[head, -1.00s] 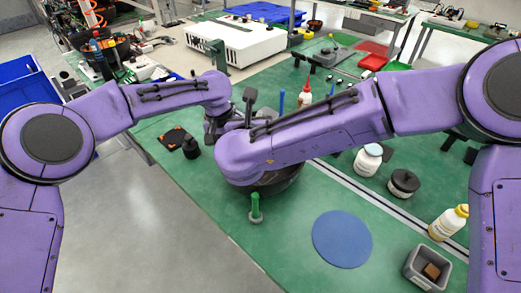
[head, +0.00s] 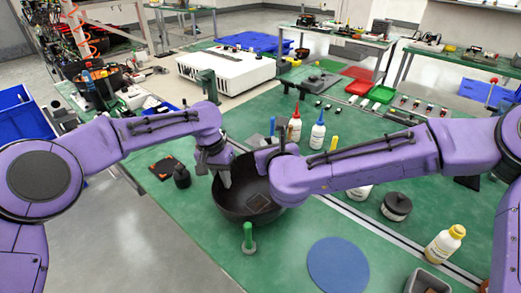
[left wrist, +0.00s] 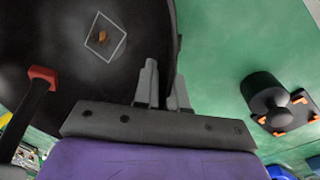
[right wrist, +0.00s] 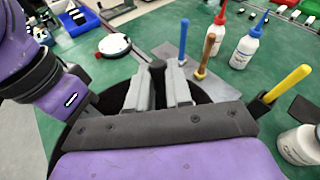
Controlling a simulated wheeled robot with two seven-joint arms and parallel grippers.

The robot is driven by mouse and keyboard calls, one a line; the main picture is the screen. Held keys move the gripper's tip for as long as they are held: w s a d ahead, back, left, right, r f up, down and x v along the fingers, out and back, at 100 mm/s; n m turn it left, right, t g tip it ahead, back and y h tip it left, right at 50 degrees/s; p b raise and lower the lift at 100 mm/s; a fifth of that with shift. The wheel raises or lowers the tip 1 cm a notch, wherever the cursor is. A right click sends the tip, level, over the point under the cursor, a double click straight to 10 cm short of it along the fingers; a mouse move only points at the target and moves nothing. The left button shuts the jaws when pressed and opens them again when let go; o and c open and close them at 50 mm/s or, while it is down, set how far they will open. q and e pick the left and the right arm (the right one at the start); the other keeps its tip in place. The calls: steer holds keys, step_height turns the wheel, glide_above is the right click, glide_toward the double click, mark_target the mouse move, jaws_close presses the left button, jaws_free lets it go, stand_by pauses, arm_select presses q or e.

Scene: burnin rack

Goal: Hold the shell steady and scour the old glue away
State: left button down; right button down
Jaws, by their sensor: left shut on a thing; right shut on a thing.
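The shell is a dark round bowl (head: 232,203) near the table's front edge. It also shows in the left wrist view (left wrist: 60,50), with a square outline around a brown glue patch (left wrist: 102,38) on its inner wall. My left gripper (head: 220,168) is shut on its rim, which passes between the fingers (left wrist: 163,88). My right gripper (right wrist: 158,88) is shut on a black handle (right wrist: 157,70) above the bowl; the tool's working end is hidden. A black tool with a red end (left wrist: 42,74) shows over the bowl; I cannot tell if it is the held one.
Two bottles (head: 317,132) stand behind. A black container (head: 182,176) is left of the bowl. A yellow-capped bottle (head: 445,244) stands at right.

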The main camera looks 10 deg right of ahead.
steer(key=s+a+r+n+g+y, duration=0.1)
steer(key=s+a+n+g+y, duration=0.15)
steer(key=a+n+y, duration=0.35)
steer(key=shift+f+y, duration=0.8)
steer(key=shift+f, duration=3)
step_height(320, 180, up, 8)
steer(key=shift+s+d, duration=0.3)
steer(key=shift+s+a+f+n, duration=0.35)
steer(key=shift+s+a, duration=0.15)
steer(key=shift+s, duration=0.1)
steer(key=shift+s+a+f+n, duration=0.2)
steer(key=shift+s+a+n, duration=0.15)
steer(key=shift+s+a, duration=0.2)
